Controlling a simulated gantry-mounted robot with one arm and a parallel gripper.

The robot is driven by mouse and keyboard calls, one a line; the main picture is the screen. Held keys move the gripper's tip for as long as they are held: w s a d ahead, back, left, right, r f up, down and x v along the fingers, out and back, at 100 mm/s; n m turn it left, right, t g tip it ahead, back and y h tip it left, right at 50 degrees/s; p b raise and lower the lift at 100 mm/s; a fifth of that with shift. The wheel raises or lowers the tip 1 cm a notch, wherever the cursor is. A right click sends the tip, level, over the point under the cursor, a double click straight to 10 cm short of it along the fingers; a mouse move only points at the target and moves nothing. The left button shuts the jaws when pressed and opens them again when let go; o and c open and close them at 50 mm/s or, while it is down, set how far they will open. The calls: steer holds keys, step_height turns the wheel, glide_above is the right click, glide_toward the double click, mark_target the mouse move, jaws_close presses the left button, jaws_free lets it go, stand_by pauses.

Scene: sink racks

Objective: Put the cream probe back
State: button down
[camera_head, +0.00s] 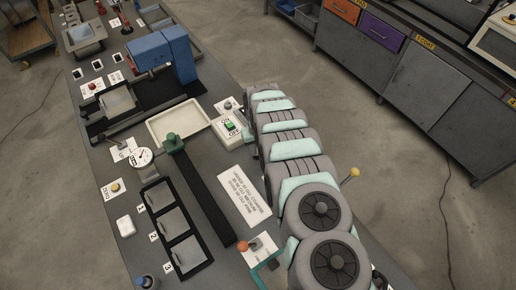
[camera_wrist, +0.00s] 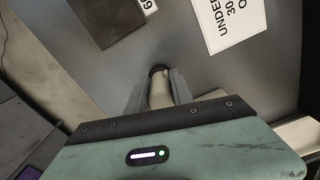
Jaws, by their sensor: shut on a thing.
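In the wrist view, my gripper (camera_wrist: 158,78) is shut on a pale cream piece (camera_wrist: 160,93), which looks like the cream probe. Its far end, close to the fingertips, is partly dark and hard to make out. Grey bench surface lies beyond the fingers. In the head view my arm covers the gripper and the held piece. I cannot tell from there how high it is, nor make out its holder.
A printed card (camera_head: 243,197) lies left of my arm; an orange-knobbed lever (camera_head: 243,246) stands nearby. A yellow-tipped rod (camera_head: 352,174) shows right of my arm. A dark rail (camera_head: 205,200), numbered rack (camera_head: 163,212), pale tray (camera_head: 155,129) and green-button box (camera_head: 241,134) crowd the bench.

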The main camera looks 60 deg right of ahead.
steer(key=c, duration=1.1)
jaws_free()
steer(key=shift+f, duration=0.15)
step_height(320, 180, up, 12)
steer(key=shift+r+b, duration=0.2)
steer(key=shift+b, duration=0.25)
